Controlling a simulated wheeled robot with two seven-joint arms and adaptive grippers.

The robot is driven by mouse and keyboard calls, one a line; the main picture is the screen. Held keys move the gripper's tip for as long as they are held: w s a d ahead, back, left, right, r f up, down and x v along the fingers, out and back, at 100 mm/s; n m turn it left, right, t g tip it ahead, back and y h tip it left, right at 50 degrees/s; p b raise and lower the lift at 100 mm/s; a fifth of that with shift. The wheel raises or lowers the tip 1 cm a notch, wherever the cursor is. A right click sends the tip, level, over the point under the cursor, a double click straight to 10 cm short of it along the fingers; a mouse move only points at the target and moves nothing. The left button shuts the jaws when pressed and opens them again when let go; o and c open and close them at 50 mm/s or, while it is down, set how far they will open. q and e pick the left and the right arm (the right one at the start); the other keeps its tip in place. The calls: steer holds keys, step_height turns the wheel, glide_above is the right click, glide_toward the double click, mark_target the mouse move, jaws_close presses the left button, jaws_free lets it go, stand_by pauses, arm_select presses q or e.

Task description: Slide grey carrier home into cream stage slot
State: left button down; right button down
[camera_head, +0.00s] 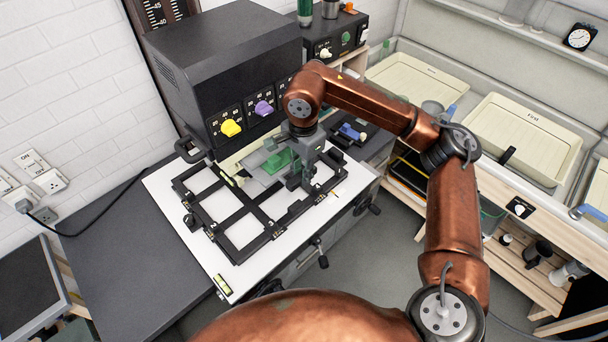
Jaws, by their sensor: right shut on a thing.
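The grey carrier (260,172), with a green part on it, lies nearly flat at the front of the enlarger head, above the black easel. The cream stage (232,163) shows as a pale strip under the dark enlarger housing (222,62). My right gripper (297,182) points down at the right end of the carrier and is shut on it. The gripper hides that end, and I cannot tell how deep the carrier sits in the slot. My left gripper is not in view.
A black frame easel (207,236) lies on the white baseboard (176,228) below. Yellow (231,128) and purple (263,108) knobs are on the housing front. A blue-handled item (350,131) lies to the right. Cream trays (524,139) stand farther right.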

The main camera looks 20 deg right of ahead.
steer(key=shift+w+a+r, duration=0.1)
steer(key=shift+w+a, duration=0.2)
steer(key=shift+w, duration=0.4)
steer(key=shift+w+a, duration=0.3)
steer(key=shift+w, duration=0.5)
steer(key=shift+w+a, duration=0.2)
steer(key=shift+w, duration=0.2)
steer(key=c, duration=1.7)
jaws_free()
steer(key=shift+c, duration=0.9)
steer(key=shift+r, duration=0.1)
